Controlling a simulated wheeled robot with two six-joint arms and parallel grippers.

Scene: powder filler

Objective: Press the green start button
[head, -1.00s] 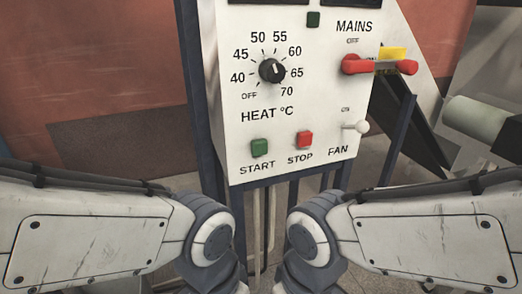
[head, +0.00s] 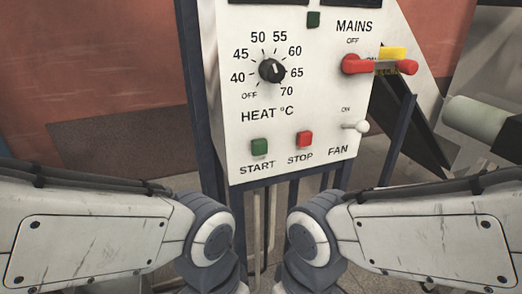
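Neither gripper is in the picture, and nothing of mine covers or touches the start button.
The panel also has a black heat knob (head: 271,70), a red mains handle (head: 378,65) with a yellow tag (head: 393,53), and a white fan toggle (head: 356,127). A dark blue frame (head: 399,140) stands around it. A pale roller (head: 476,118) is at the right.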

